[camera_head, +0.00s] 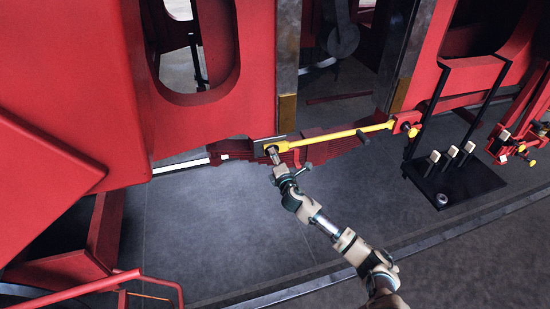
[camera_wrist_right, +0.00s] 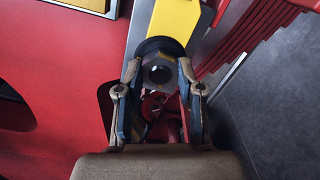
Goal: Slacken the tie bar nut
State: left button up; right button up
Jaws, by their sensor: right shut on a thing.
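The yellow tie bar (camera_head: 335,135) runs along the lower edge of the red frame, from the middle of the head view to the right. Its near end also shows at the top of the right wrist view (camera_wrist_right: 176,18). The dark metal tie bar nut (camera_wrist_right: 158,71) sits at this end, with a round bolt tip in its centre. My right gripper (camera_head: 275,156) reaches up to this end of the bar. Its two fingers are shut on the nut, one on each side. In the head view the gripper mostly hides the nut. My left gripper is not in view.
Red frame plates (camera_head: 252,70) rise behind the bar. Dark red leaf springs (camera_head: 318,152) lie just behind and below it. A black stand with pale-topped handles (camera_head: 452,185) is on the floor at right. A red rail (camera_head: 85,288) is at lower left. The grey floor is clear between.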

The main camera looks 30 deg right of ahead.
jog(key=shift+f, duration=0.2)
jog(key=o, duration=1.2)
jog(key=shift+c, duration=0.2)
jog(key=shift+w+d, duration=0.1)
jog(key=shift+w, duration=0.1)
jog(key=shift+s, duration=0.1)
jog(key=v, duration=1.1)
jog(key=shift+s, duration=0.35)
jog(key=shift+f, duration=0.15)
